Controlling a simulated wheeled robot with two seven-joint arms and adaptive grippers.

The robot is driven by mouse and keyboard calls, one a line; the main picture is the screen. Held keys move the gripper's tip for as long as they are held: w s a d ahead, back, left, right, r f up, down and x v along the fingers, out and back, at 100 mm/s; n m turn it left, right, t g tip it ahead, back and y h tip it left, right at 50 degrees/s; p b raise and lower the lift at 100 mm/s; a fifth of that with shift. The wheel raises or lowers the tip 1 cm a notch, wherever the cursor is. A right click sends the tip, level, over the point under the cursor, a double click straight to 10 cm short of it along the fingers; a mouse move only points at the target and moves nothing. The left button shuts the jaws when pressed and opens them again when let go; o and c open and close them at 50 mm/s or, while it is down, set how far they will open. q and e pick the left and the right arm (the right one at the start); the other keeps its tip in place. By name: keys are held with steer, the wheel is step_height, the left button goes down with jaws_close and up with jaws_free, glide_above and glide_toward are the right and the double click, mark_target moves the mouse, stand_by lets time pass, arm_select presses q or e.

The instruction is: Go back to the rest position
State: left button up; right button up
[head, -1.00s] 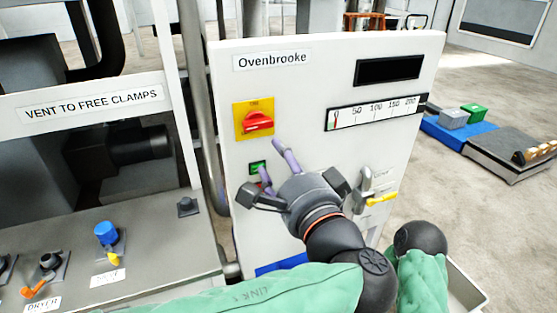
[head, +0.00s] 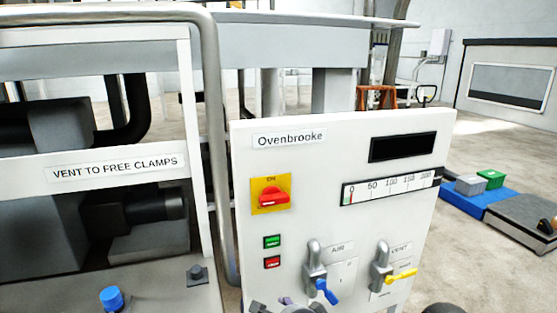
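The tip of a gripper, most likely my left gripper (head: 287,301), shows at the bottom edge of the head view, in front of the lower part of the white Ovenbrooke panel (head: 350,235). Only dark parts and a bit of purple finger are visible, so its opening cannot be told. Most of it is cut off by the frame. A dark rounded part of my arm shows at the bottom right. My other gripper is out of view. The rest position itself is not marked anywhere in view.
The panel bears a red rotary switch (head: 271,196), a green button (head: 271,241), a red button (head: 271,262), a blue-handled AIR valve (head: 326,291) and a yellow-handled valve (head: 401,276). A machine frame with a blue knob (head: 111,299) stands left.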

arm_select(q)
steer(key=s+a+f+n+g+h, duration=0.2)
steer(key=s+f+n, duration=0.4)
steer(key=f, duration=0.7)
steer(key=s+a+f+n+g+h+p, duration=0.1)
steer(key=s+a+f+n+g+h, duration=0.2)
steer(key=f, duration=1)
steer(key=s+a+f+n+g+h+p, duration=0.1)
steer(key=s+a+f+n+g, duration=0.3)
steer(key=s+f+n, duration=0.5)
step_height(320, 180, down, 5)
steer(key=shift+s+a+f+n+h, duration=0.1)
steer(key=shift+s+a+n+h, duration=0.2)
steer(key=shift+s+a+h, duration=0.6)
steer(key=shift+w+a, duration=0.25)
steer(key=shift+w, duration=0.05)
